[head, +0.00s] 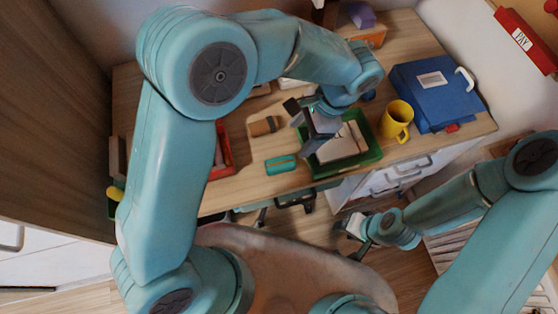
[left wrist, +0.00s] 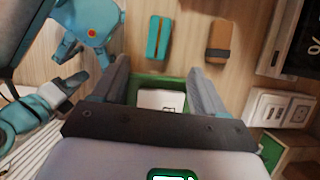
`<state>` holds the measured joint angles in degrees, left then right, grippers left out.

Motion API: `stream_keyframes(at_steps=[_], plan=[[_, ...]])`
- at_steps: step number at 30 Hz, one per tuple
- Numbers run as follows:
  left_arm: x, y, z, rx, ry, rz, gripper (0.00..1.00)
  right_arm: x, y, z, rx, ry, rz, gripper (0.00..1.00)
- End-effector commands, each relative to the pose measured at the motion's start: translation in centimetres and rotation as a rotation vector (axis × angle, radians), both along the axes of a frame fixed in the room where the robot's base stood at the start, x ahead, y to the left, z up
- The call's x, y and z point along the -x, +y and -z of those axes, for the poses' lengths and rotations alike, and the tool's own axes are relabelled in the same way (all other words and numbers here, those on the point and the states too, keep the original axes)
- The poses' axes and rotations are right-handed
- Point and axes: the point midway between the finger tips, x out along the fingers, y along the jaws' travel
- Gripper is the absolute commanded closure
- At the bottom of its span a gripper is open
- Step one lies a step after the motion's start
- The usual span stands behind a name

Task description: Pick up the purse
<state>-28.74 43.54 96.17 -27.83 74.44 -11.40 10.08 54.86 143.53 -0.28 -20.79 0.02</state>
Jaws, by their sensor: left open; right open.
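I cannot tell for sure which object is the purse. A small teal item with a brown stripe (head: 281,165) lies on the wooden desk, left of a green tray (head: 367,160); it also shows in the left wrist view (left wrist: 158,38). A brown item with a dark end (head: 264,126) lies behind it and also shows in the left wrist view (left wrist: 219,42). My left gripper (head: 301,127) is open and empty above the desk by the tray's left side; its spread fingers show in the left wrist view (left wrist: 158,68). My right gripper (head: 356,238) is open, low in front of the desk.
The green tray holds pale flat objects, partly hidden by my left gripper. A yellow mug (head: 396,121) stands right of it. A blue case with a white handle (head: 436,92) lies farther right. A red-edged item (head: 221,152) lies left, partly behind my left arm.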

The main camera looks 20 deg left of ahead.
Motion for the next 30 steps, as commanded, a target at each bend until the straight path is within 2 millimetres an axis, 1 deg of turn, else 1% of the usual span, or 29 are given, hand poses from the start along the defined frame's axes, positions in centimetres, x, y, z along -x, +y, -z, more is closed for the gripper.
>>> stream_keyframes(at_steps=[1, 3, 6, 9, 16, 20, 21, 24, 30], plan=[[0.4, 0.5, 1.3, -0.004, 0.006, -0.001, 0.28, 0.0, 0.0, 0.1, 0.0, 0.0, 0.0, 0.57], [0.8, 1.0, 2.8, -0.002, 0.005, -0.002, 0.28, 0.0, 0.0, 0.1, 0.0, 0.0, 0.0, 0.57], [1.3, 1.7, 4.8, -0.001, 0.004, -0.002, 0.28, 0.0, 0.0, 0.1, 0.0, 0.0, 0.0, 0.57], [1.5, 2.3, 6.1, -0.002, 0.003, -0.002, 0.28, 0.0, 0.0, 0.1, 0.0, 0.0, 0.0, 0.57], [2.0, 3.1, 7.8, -0.001, 0.003, 0.0, 0.28, 0.0, 0.0, -0.1, 0.0, 0.0, 0.0, 0.57], [2.8, 4.0, 9.7, 0.0, 0.006, 0.001, 0.28, 0.0, 0.0, -0.5, 0.0, 0.0, 0.0, 0.57], [2.8, 4.2, 10.3, -0.001, 0.005, 0.001, 0.28, 0.0, 0.0, -0.4, 0.0, 0.0, 0.0, 0.57], [2.9, 4.5, 11.4, 0.0, 0.002, 0.001, 0.28, 0.0, 0.0, -0.4, 0.0, 0.0, 0.0, 0.57], [3.0, 4.6, 11.7, 0.002, 0.001, 0.001, 0.28, 0.0, 0.0, -0.4, 0.0, 0.0, 0.0, 0.57]])
